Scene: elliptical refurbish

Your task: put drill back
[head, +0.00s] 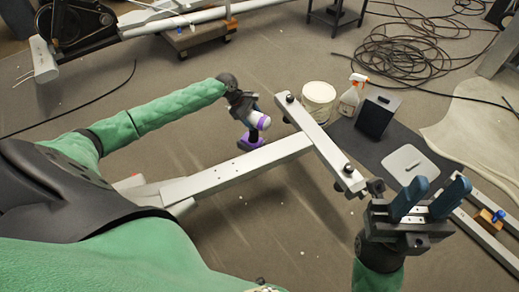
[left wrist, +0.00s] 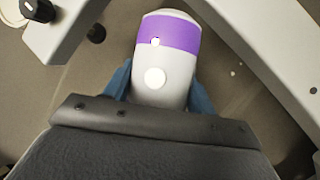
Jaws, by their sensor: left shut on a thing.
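The drill (head: 255,124) is white with a purple band and a purple base, and it shows just left of the grey metal beam in the head view. My left gripper (head: 244,106) is shut on the drill and holds it. In the left wrist view the white and purple drill body (left wrist: 165,60) sits between the two blue fingers of my left gripper (left wrist: 160,88). My right gripper (head: 430,200) is at the lower right of the head view, with its blue fingers spread apart and nothing between them.
A T-shaped grey metal frame (head: 250,165) stands between my grippers. A white bucket (head: 318,98), a spray bottle (head: 350,96), a black box (head: 377,115) and a white tablet-like plate (head: 410,165) are on or near a dark mat. A coiled black cable (head: 425,55) lies farther back. Floor on the left is open.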

